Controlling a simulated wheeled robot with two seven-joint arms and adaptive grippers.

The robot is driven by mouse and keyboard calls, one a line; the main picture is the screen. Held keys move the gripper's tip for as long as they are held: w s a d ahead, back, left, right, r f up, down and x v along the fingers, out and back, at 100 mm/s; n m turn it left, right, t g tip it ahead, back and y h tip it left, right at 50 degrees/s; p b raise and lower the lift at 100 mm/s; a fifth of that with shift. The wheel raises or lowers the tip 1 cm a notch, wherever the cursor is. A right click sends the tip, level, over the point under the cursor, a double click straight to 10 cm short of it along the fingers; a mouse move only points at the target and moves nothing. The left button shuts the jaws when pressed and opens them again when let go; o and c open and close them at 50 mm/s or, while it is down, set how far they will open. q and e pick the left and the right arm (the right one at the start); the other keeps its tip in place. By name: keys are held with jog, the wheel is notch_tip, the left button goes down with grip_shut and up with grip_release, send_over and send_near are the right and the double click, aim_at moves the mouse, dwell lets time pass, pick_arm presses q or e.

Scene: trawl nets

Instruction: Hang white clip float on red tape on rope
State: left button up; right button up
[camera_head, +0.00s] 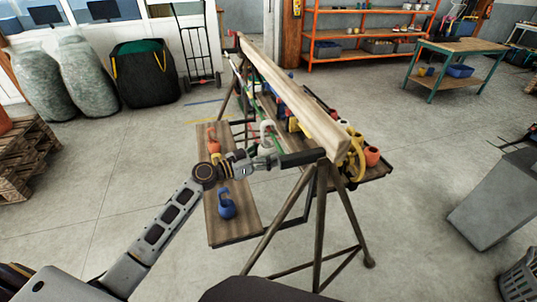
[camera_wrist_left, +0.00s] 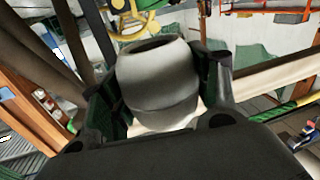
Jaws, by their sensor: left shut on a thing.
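The white clip float (camera_head: 266,133) is in my left gripper (camera_head: 266,158), beside the near end of the wooden beam. In the left wrist view the pale float body (camera_wrist_left: 158,82) sits between the two dark fingers of the left gripper (camera_wrist_left: 163,95), which touch its sides. A green strand (camera_wrist_left: 298,110), perhaps rope, shows at the right of the wrist view. My right gripper is not in view.
The wooden beam (camera_head: 290,93) rests on dark trestle legs (camera_head: 319,215). A low side board (camera_head: 235,225) holds a blue float (camera_head: 226,205) and an orange float (camera_head: 213,140). An orange float (camera_head: 372,155) sits right of the beam.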

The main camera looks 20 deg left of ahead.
pick_arm(q)
jog(key=o, duration=1.1)
jog(key=shift+v, duration=6)
